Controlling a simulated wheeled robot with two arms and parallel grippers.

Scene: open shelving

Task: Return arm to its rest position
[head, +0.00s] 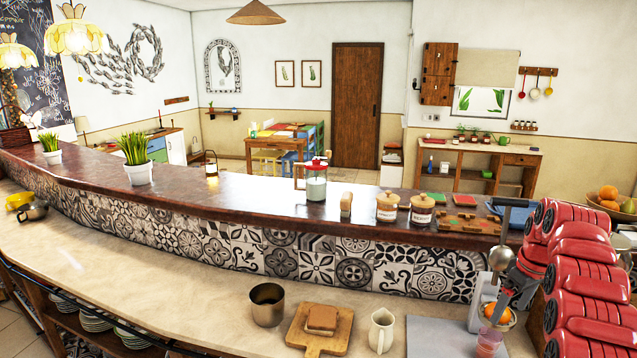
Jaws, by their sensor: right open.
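My right arm (585,270), red with ribbed segments, comes in from the right edge. Its gripper (505,300) is open and low over the right end of the lower counter, in front of a grey juicer-like device. An orange-coloured piece (497,314) shows right by the fingertips. I cannot tell whether they touch it. The arm and gripper hide part of the device. My left arm and gripper are not in view.
A metal cup (267,304), a wooden board (334,340) with a brown block, and a white pitcher (381,330) stand on the lower counter (170,285). The raised bar (240,195) behind carries jars and plants. A fruit bowl (618,207) is at right. The counter's left-middle is clear.

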